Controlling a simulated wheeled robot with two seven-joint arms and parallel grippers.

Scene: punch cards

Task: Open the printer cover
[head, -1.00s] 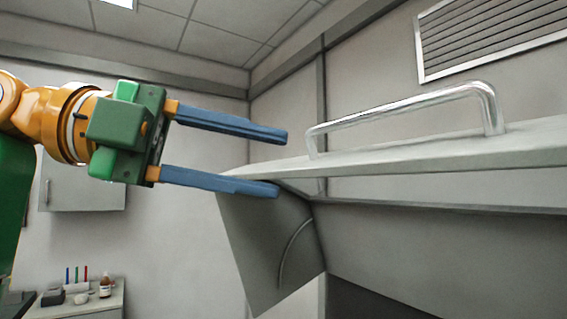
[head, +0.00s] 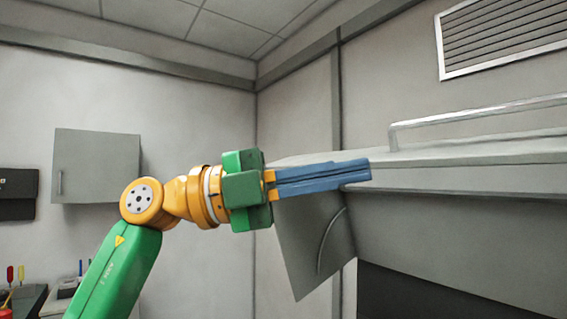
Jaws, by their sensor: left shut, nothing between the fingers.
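The printer cover (head: 470,150) is a pale grey lid at the right, with a silver bar handle (head: 480,112) on top. It is raised, with a dark opening (head: 420,295) showing below. A grey side panel (head: 310,245) with a curved slot hangs at its left end. My left gripper (head: 368,172) is shut and empty, its blue fingers together. The fingers lie in front of the cover's left edge, below and left of the handle. I cannot tell whether they touch the cover. My right gripper is not in view.
A grey wall cabinet (head: 97,166) hangs at the left, with a dark box (head: 17,194) beside it. Coloured tools (head: 14,274) stand at lower left. A vent (head: 500,38) is on the wall at upper right.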

